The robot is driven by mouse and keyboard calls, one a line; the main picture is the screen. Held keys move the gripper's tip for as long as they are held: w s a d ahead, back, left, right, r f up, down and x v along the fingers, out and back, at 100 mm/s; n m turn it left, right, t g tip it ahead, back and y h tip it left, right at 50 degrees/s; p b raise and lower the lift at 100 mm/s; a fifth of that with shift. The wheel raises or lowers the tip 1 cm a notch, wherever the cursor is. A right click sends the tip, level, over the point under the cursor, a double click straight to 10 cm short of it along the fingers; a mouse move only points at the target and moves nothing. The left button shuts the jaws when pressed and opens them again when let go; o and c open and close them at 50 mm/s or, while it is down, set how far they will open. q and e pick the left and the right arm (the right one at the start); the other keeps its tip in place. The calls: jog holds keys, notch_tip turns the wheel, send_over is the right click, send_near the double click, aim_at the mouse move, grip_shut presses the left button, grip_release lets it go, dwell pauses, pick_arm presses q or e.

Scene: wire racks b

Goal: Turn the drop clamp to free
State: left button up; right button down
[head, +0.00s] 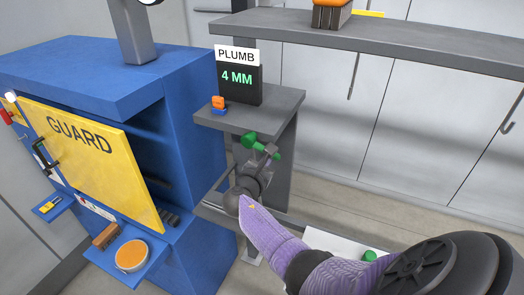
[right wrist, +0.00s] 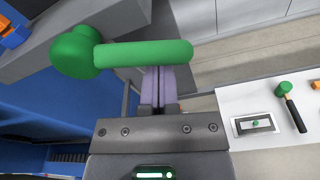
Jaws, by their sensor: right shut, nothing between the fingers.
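The drop clamp shows as a green lever (head: 262,147) with a round green knob (head: 248,141), below the small grey shelf in the head view. In the right wrist view the green lever (right wrist: 150,54) runs nearly level across the picture, with its knob (right wrist: 75,52) at the left end. My right gripper (right wrist: 158,76) has its pale purple fingers together with nothing between them. The fingers are just behind the lever in that view, which hides their tips; I cannot tell whether they touch it. My left gripper is in neither view.
A black display (head: 239,84) under a PLUMB sign reads 4 MM. A blue cabinet (head: 195,120) with a yellow GUARD door (head: 90,150) stands at left. A long grey shelf (head: 400,43) crosses above. A white surface (right wrist: 245,100) at right holds a green-headed mallet (right wrist: 290,106).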

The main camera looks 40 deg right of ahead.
jog(key=shift+s+d+r+n+p, duration=0.1)
jog(key=shift+s+r+n+p, duration=0.1)
jog(key=shift+r+n+p, duration=0.3)
jog(key=shift+s+d+r+n+p, duration=0.1)
jog(key=shift+s+r+n+p, duration=0.15)
jog(key=shift+p, duration=0.4)
jog(key=shift+w+r, duration=0.1)
